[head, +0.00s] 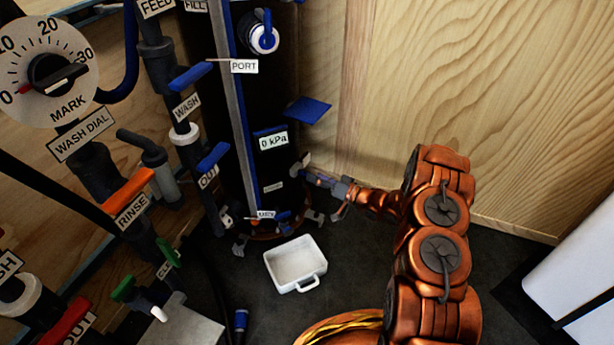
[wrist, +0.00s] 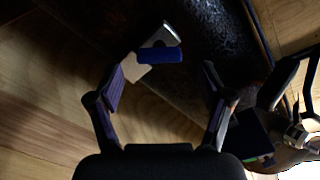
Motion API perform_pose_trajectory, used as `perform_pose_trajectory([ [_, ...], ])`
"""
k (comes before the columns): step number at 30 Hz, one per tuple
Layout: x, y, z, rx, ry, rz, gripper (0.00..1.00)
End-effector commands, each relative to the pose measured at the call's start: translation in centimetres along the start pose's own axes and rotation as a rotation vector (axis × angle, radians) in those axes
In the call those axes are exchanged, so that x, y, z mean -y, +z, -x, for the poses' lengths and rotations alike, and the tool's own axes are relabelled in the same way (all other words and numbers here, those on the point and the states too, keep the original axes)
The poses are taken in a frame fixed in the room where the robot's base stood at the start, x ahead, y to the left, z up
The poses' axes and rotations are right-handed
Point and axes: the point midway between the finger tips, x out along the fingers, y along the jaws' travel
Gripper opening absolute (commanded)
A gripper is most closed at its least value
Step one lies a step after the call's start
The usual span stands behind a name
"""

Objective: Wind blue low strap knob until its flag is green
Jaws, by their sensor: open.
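My gripper (head: 318,180) reaches in from the right, low beside the tall black filter column (head: 230,130). In the wrist view its two fingers (wrist: 164,78) are spread apart with nothing between them. A small blue piece with a metal bracket (wrist: 160,54) lies just beyond the fingertips, roughly centred between them. It may be the blue low strap knob, but I cannot tell for sure. A pale tab (wrist: 135,68) sits at its left, near the left fingertip. In the head view a small pale piece (head: 306,160) shows at the gripper's tip. I cannot make out a green flag there.
Labelled pipes with blue, orange and green handles stand left of the column. A blue plate (head: 308,108) juts from the column above my gripper. A white tray (head: 295,265) lies on the dark floor. A wooden wall (head: 470,110) stands behind my arm.

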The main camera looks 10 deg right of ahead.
Motion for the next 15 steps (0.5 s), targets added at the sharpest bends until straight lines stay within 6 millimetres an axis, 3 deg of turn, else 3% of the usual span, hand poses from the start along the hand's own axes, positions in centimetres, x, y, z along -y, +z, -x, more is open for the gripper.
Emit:
perform_pose_trajectory([
  [6,-0.1,0.2,-2.7,0.002,-0.001,0.003,0.79],
  [15,-0.1,-0.1,-4.1,-0.001,0.002,0.001,0.79],
])
